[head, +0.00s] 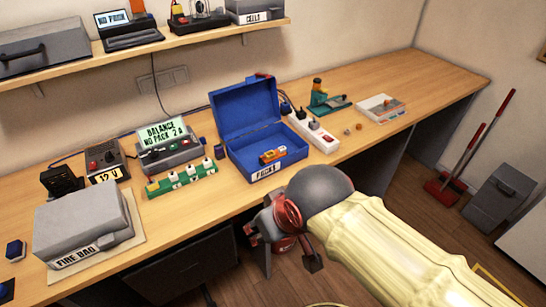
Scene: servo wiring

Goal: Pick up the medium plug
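I cannot tell which thing is the medium plug. A green strip (181,180) on the bench carries several small pale blocks, one with a yellow base, that may be plugs or sockets. A white power strip (313,132) right of the blue box has dark and red parts on it, too small to make out. My gripper (284,245) hangs in front of the bench edge, below the blue box and apart from it. It shows red and dark parts, and my pale-sleeved arm and grey wrist hide part of it. I see nothing held in it, but its opening is unclear.
The open blue box (263,178) holds orange packs (273,155). A grey "FIRE BAG" case (82,230), a charger (166,146) and a 12 V unit (104,160) stand left. A teal tool (328,103) and tray (381,107) stand right. The bench's far right is clear.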

